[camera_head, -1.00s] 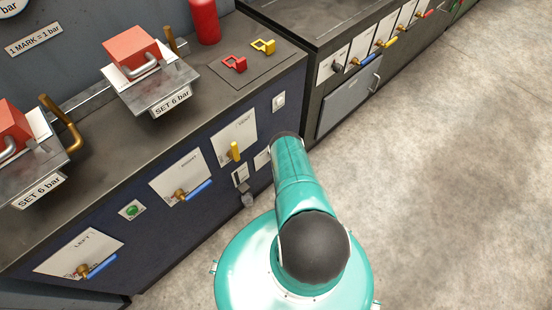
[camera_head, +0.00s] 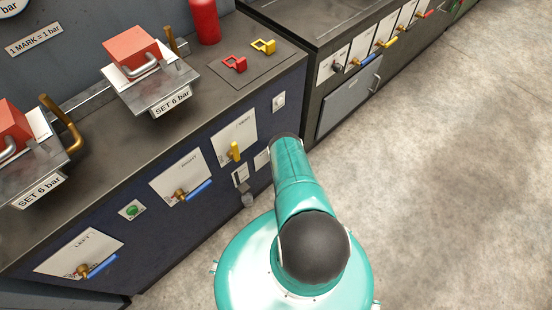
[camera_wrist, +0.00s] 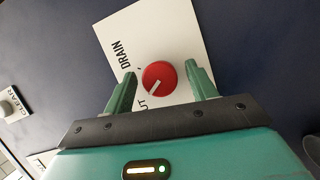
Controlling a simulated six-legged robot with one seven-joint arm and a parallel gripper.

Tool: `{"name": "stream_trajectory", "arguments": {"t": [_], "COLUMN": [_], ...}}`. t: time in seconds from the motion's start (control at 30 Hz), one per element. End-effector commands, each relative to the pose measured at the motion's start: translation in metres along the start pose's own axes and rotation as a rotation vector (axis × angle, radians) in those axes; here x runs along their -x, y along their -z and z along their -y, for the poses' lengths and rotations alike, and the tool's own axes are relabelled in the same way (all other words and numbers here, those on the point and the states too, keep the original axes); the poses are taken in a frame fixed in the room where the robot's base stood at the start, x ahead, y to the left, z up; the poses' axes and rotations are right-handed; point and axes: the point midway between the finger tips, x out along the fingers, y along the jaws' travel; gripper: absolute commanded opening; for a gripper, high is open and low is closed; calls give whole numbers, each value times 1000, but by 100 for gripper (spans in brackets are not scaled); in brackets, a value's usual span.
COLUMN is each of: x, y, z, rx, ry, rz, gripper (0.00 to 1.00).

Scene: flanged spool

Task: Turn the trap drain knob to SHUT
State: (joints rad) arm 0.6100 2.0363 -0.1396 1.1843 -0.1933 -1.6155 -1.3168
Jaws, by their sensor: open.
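The round red drain knob (camera_wrist: 159,76) sits on a white plate (camera_wrist: 185,30) in the wrist view. The word "DRAIN" runs along the plate's left side. My gripper (camera_wrist: 160,72) is open, with one green finger on each side of the knob. I cannot tell whether the fingers touch it. In the head view my arm hides the knob and my gripper.
In the wrist view, a small knob (camera_wrist: 6,107) on a "CLEAR" plate is at the left edge. In the head view, the bench front carries a yellow handle (camera_head: 235,151) and blue-handled valves, LEFT (camera_head: 97,266) and RIGHT (camera_head: 198,190). Bare floor (camera_head: 450,180) lies to the right.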

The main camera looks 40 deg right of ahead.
Motion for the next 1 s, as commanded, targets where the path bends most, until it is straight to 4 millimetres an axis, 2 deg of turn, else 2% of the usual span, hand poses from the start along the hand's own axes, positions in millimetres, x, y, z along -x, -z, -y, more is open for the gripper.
{"name": "stream_trajectory", "arguments": {"t": [0.17, 0.57, 0.8, 1.0], "x": [23, 111, 132, 135], "y": [0, 0, -1, 0], "z": [1, 0, 0, 0], "rx": [0, -1, 0, 1], "ry": [4, 3, 0, -1], "rz": [0, 3, 3, 0], "gripper": [57, 57, 57, 57]}}
